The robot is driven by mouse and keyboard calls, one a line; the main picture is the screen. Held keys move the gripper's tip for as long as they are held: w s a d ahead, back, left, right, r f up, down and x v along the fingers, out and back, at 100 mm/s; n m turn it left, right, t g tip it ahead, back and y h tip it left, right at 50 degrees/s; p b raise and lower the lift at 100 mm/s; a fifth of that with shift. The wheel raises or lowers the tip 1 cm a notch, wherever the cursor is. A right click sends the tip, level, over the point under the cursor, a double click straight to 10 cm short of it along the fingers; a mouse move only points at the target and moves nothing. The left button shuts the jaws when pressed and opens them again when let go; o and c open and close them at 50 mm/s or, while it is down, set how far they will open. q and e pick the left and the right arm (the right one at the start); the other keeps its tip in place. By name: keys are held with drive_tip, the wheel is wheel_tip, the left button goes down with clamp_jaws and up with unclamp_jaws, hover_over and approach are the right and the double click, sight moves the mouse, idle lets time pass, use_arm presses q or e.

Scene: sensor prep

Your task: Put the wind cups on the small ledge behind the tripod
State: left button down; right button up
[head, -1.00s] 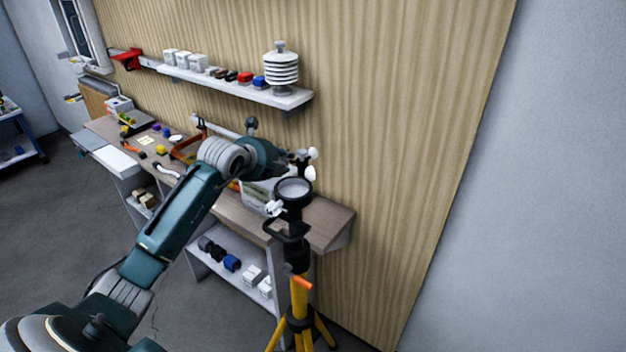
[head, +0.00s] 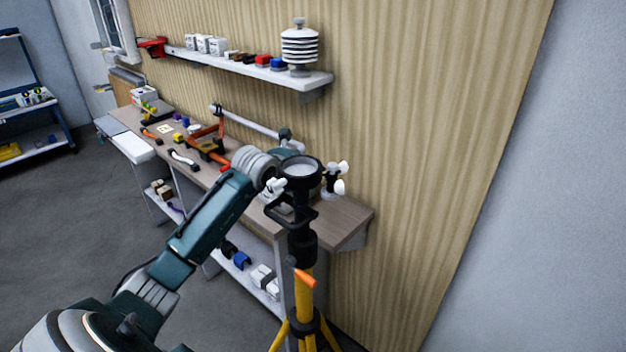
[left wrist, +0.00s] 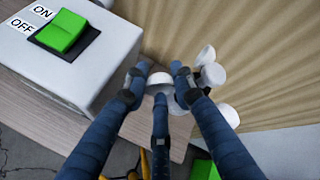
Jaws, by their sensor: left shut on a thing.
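The wind cups (head: 341,187) are white cups on a dark hub, just right of the tripod's round top in the head view. They also show at the fingertips in the left wrist view (left wrist: 213,75). My left gripper (left wrist: 160,84) is shut on their pale base part; in the head view it is mostly hidden behind the tripod top. The yellow and black tripod (head: 302,240) stands in front of the bench. The ledge (head: 345,218) is the brown end surface behind the tripod. The cups are over or on it; I cannot tell whether they touch.
A pale box with a green ON/OFF switch (left wrist: 66,34) is close to the left fingers. The brown bench (head: 195,165) holds tools to the left. A wall shelf (head: 310,78) above carries small boxes and a white louvred shield (head: 299,46). The wooden wall (head: 440,130) is close behind.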

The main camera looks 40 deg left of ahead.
use_arm(q)
drive_tip(key=shift+f+b, duration=0.35)
drive_tip(key=shift+f, duration=0.3)
drive_tip(key=shift+f+b, duration=2.35)
drive_tip(key=shift+f, duration=0.8)
drive_tip(key=shift+d, duration=0.1)
drive_tip(key=shift+f+b, duration=0.35)
drive_tip(key=shift+b, duration=0.15)
drive_tip(key=c, duration=1.4)
unclamp_jaws()
drive_tip(key=shift+o, duration=0.5)
